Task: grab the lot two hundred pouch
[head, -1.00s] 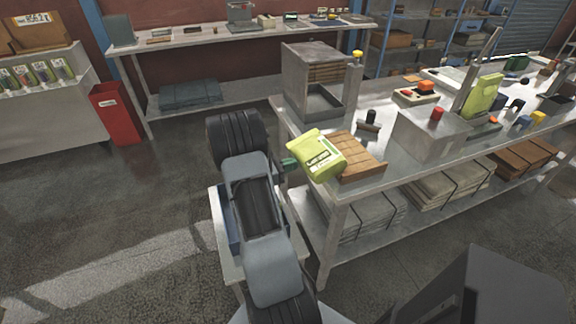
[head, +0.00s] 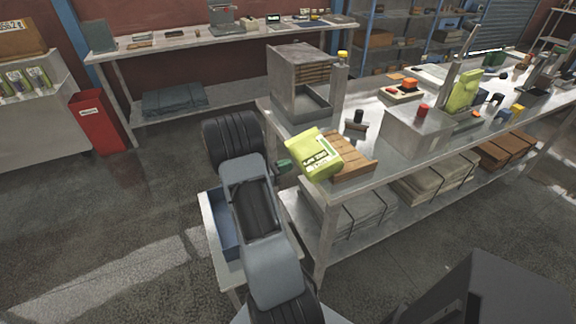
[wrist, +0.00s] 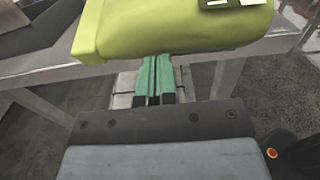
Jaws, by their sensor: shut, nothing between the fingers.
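A yellow-green pouch (head: 313,152) with a white label lies tilted at the near left corner of the bench, against a wooden slatted block (head: 352,160). Its label is too small to read surely. It also fills the top of the wrist view (wrist: 170,25). My gripper (head: 284,166) is just left of the pouch in the head view. In the wrist view its green fingers (wrist: 155,78) are shut together and empty, their tips at the pouch's near edge. Whether they touch it I cannot tell. A similar yellow-green pouch (head: 464,92) stands upright farther along the bench.
The metal bench (head: 385,165) holds a grey cabinet (head: 300,80), a metal box (head: 415,130) and small items. A blue bin (head: 222,225) sits beside my arm. More pouches (head: 30,78) stand at far left, near a red bin (head: 97,122). Left floor is clear.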

